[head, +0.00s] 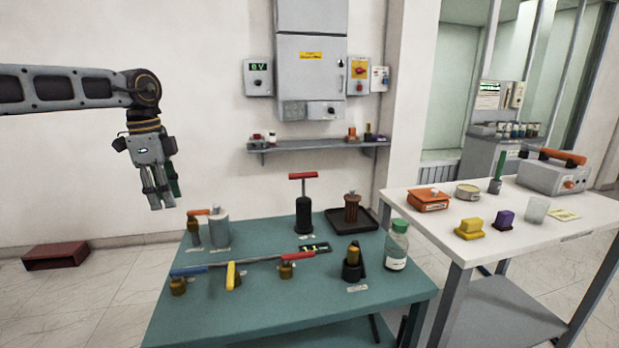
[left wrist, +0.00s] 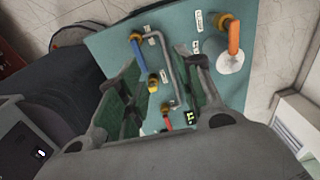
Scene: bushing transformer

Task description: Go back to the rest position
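My left gripper (head: 160,203) hangs in the air with its fingers pointing down, left of and above the back left corner of the teal table (head: 235,316). In the left wrist view its two fingers (left wrist: 162,110) stand apart with nothing held between them. Beyond them lie the teal tabletop and a bent metal bar with a blue grip (left wrist: 141,58). My right gripper is in neither view.
The teal table holds a red-handled black pump (head: 303,215), a bottle (head: 397,246), a black tray (head: 366,219) and several brass fittings. A white table (head: 395,201) with small items stands at the right. A wall shelf (head: 300,146) is behind. Air around the left gripper is clear.

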